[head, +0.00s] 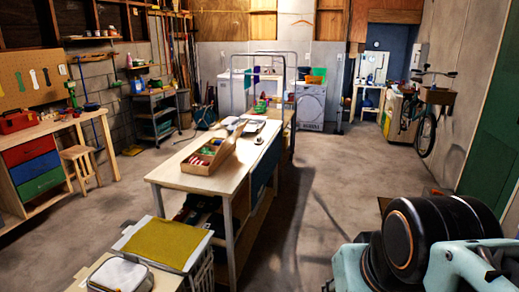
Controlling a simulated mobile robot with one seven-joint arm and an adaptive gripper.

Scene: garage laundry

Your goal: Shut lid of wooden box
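A wooden box (193,167) sits on the near half of the long pale-topped table in the middle of the room. Its lid (224,151) appears to stand up along the box's right side, so the box is open. Small red, white and green things show inside it. My arm shows at the lower right, well apart from the box. My gripper itself cannot be made out in the head view.
The long table (174,178) also bears papers or trays (252,126) farther back. A bin with a yellow cloth (165,241) and a white pouch (120,275) stand before its near end. Open concrete floor (310,190) lies to its right. A bicycle (427,133) stands at the right wall.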

